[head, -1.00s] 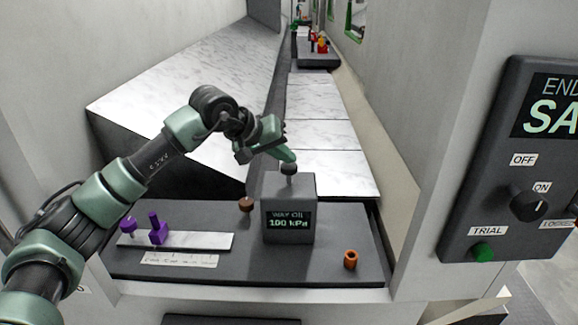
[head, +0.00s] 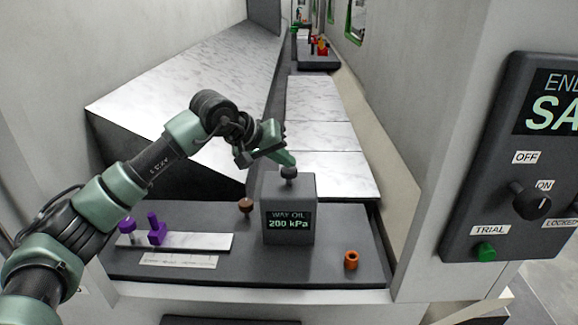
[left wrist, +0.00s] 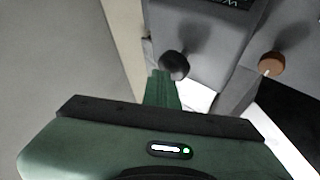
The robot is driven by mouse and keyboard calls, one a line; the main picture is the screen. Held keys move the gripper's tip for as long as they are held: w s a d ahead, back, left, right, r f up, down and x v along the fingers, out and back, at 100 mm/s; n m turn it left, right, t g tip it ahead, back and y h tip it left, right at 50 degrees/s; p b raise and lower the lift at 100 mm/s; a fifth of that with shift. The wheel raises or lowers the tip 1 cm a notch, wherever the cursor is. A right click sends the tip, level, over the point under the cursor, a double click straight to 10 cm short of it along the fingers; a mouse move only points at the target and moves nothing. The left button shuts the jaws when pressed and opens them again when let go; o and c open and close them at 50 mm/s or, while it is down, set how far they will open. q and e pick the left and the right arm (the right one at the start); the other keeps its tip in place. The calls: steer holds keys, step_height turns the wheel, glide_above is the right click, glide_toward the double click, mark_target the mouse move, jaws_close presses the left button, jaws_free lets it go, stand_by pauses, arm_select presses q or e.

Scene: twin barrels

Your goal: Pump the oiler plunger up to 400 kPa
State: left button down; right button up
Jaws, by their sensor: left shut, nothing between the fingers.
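The oiler is a dark grey box (head: 303,190) on the dark bench top. Its display (head: 288,221) reads WAY OIL 200 kPa. The plunger (head: 289,173) is a dark round knob on a short stem on top of the box, and it also shows in the left wrist view (left wrist: 175,64). My left gripper (head: 291,163) is shut and empty. Its fingertips are right at the plunger knob's top, from behind and to the left; I cannot tell whether they touch. In the left wrist view the green fingers (left wrist: 163,82) end beside the knob. My right gripper is not in view.
A brown knob (head: 246,205) stands left of the oiler. An orange ring-like piece (head: 351,260) sits at its right front. Purple parts (head: 157,229) are on a light plate (head: 205,241) at left. A control panel (head: 502,180) is at right.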

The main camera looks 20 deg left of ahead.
mark_target(285, 171)
arm_select(q)
steer(key=shift+f, duration=0.45)
steer(key=shift+r, duration=0.15)
stand_by(0.3)
steer(key=shift+r+p, duration=0.45)
steer(key=shift+r, duration=1)
steer(key=shift+r, duration=0.15)
step_height(285, 171, up, 5)
steer(key=p, duration=0.3)
steer(key=shift+a, duration=0.1)
stand_by(1.9)
